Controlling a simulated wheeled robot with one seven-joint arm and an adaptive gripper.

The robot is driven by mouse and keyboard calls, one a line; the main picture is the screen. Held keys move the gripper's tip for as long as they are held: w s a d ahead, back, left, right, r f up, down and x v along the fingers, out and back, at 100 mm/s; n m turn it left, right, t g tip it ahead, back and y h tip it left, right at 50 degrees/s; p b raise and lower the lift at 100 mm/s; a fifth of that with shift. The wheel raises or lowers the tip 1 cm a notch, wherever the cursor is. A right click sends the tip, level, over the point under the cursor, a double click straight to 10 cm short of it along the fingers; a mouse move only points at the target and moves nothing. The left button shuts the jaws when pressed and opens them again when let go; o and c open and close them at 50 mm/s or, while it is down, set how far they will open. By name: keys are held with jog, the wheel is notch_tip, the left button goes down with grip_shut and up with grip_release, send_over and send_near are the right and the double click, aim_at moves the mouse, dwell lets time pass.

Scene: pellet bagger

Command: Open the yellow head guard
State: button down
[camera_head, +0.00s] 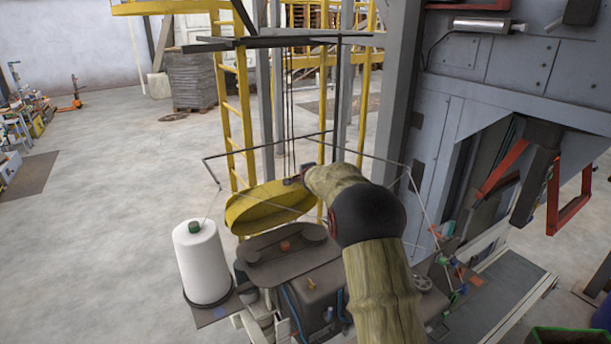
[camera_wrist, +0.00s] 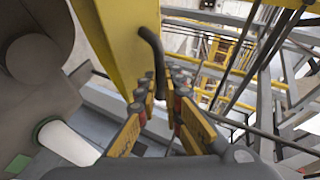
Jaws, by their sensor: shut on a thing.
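The yellow head guard (camera_head: 268,207) is an oval cover that stands tilted up behind the dark sewing head (camera_head: 285,250), with its underside partly facing the camera. In the wrist view the guard (camera_wrist: 112,42) is a yellow panel at upper left with a dark curved handle (camera_wrist: 153,52) at its edge. My gripper (camera_wrist: 163,95) has its fingers on either side of the handle's lower end and is shut on it. In the head view my gripper (camera_head: 297,179) is at the guard's upper right edge, partly hidden by my arm.
A white thread cone (camera_head: 202,262) stands left of the sewing head. A thin wire frame (camera_head: 290,142) and dark rods rise around the guard. A yellow ladder (camera_head: 237,110) is behind it, and a grey machine cabinet (camera_head: 480,130) is at right.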

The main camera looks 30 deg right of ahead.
jog(key=c, duration=1.9)
grip_release()
jog(key=shift+r, duration=0.1)
jog(key=shift+s, duration=0.1)
jog(key=v, duration=1.2)
jog(key=shift+a, duration=0.1)
